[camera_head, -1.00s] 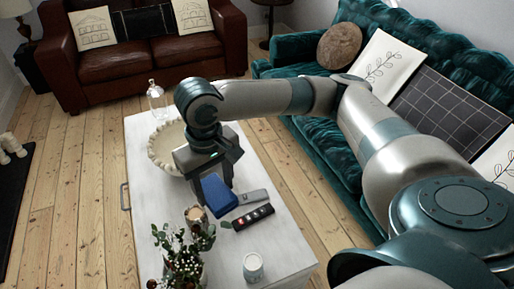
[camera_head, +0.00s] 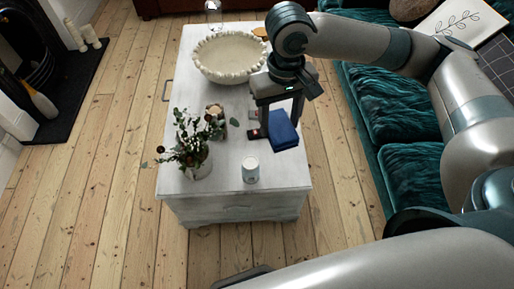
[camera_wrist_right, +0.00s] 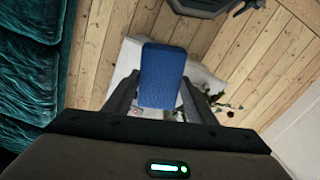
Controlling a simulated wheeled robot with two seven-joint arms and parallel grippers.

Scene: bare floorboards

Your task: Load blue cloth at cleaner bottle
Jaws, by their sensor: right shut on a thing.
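My right gripper (camera_head: 280,122) is shut on the blue cloth (camera_head: 284,131), a folded block. In the head view they are over the right side of the white table. In the right wrist view the cloth (camera_wrist_right: 162,76) sits between the two fingers, with the table behind it. My left gripper is not in view.
The white table (camera_head: 221,190) carries a cream bowl (camera_head: 231,57), a plant in a vase (camera_head: 195,155), a white candle (camera_head: 250,169) and a remote partly hidden by my gripper. A teal sofa (camera_head: 405,115) stands at the right. Floorboards (camera_head: 100,170) left of the table are clear.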

